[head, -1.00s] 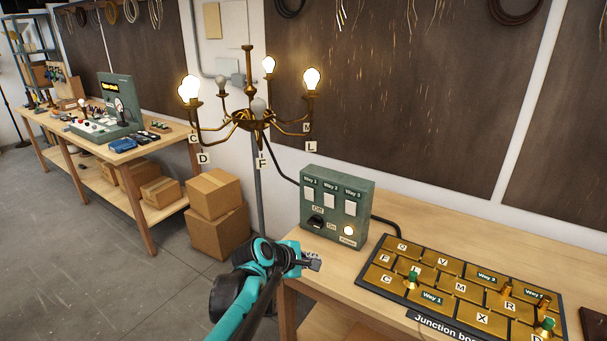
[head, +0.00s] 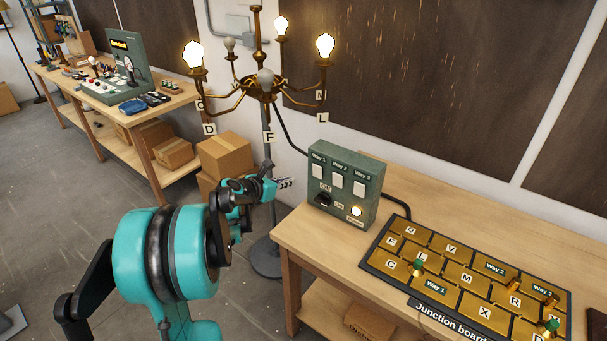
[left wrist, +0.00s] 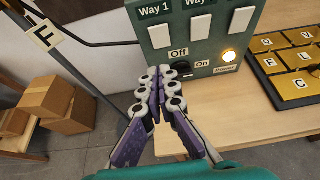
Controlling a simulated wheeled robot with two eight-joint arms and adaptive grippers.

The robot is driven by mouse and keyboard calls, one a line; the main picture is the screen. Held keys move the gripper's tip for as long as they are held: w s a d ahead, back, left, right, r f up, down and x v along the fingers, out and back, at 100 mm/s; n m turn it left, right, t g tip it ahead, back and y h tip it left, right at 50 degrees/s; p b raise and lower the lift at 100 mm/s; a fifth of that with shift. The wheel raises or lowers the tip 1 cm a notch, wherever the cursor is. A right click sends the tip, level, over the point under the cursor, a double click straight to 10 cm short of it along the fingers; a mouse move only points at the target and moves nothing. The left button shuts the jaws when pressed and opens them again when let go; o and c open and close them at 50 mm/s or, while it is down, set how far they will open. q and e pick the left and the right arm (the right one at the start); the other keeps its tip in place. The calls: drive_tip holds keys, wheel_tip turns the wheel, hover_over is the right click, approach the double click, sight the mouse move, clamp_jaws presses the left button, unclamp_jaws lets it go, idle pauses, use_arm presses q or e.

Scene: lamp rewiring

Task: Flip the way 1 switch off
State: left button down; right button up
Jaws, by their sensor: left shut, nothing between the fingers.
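The green switch box (head: 345,185) stands on the wooden bench with three white rocker switches under the labels Way 1, Way 2 and Way 3. The Way 1 switch (head: 318,172) is the leftmost; it also shows in the left wrist view (left wrist: 160,35). Below are a black Off/On knob (head: 324,200) and a lit yellow power lamp (head: 356,211). My left gripper (head: 288,183) is shut and empty, left of the box and apart from it. In the left wrist view its fingertips (left wrist: 164,75) overlap the box's lower front, below Way 1. My right gripper is not in view.
A chandelier (head: 262,88) with three lit bulbs hangs left of and above the box. The brass junction board (head: 470,275) lies on the bench to the right. Cardboard boxes (head: 225,155) are on the floor behind my left arm.

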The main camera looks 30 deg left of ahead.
use_arm(q)
drive_tip(key=b, duration=0.2)
approach(316, 168)
wheel_tip(316, 168, down, 4)
drive_tip(key=w, duration=0.5)
drive_tip(key=shift+w+d+r, duration=0.1)
drive_tip(key=shift+d, duration=0.05)
drive_tip(key=shift+w+r, duration=0.1)
drive_tip(key=shift+w, duration=0.25)
drive_tip(key=shift+w+d+r, duration=0.1)
drive_tip(key=shift+w+r, duration=0.15)
drive_tip(key=shift+w, duration=0.15)
drive_tip(key=shift+f, duration=0.1)
drive_tip(key=shift+r+p, duration=0.4)
drive_tip(key=shift+r, duration=0.45)
